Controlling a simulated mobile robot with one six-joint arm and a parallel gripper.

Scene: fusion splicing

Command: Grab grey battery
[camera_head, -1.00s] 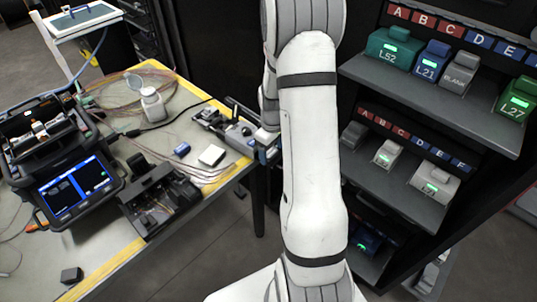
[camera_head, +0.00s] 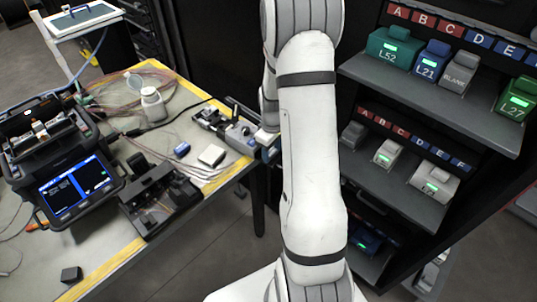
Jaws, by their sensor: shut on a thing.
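My white arm fills the middle of the view. My gripper (camera_head: 268,141) shows only in part at the arm's left side, by the right edge of the workbench; its fingers are mostly hidden. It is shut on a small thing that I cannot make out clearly. I cannot tell for sure which thing is the grey battery. Grey blocks stand on the rack: one marked BLANK (camera_head: 458,74) on the top shelf, and light grey ones (camera_head: 433,184) on the shelf below. A small dark grey block (camera_head: 71,274) lies at the bench's front left.
The dark rack (camera_head: 425,105) stands close to the arm's right.

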